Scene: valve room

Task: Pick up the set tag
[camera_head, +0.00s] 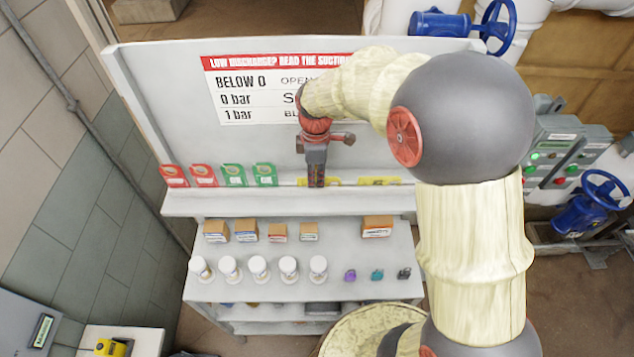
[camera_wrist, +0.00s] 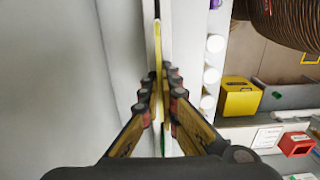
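Two yellow tags stand on the upper ledge in the head view, their lettering too small to read; I cannot tell by text which is the set tag. My gripper (camera_head: 316,184) points down at the left yellow tag (camera_head: 303,181) and hides part of it. The other yellow tag (camera_head: 379,181) stands apart to the right. In the wrist view, the left yellow tag (camera_wrist: 158,62) is seen edge-on between the fingertips of my gripper (camera_wrist: 159,92). The fingers are close together and appear shut on it. The tag still stands at the ledge.
Red tags (camera_head: 188,176) and green tags (camera_head: 249,174) stand left on the same ledge. A white back panel (camera_head: 180,90) rises behind. Small boxes (camera_head: 246,231), white jars (camera_head: 258,268) and small coloured items (camera_head: 377,275) sit on the shelf below.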

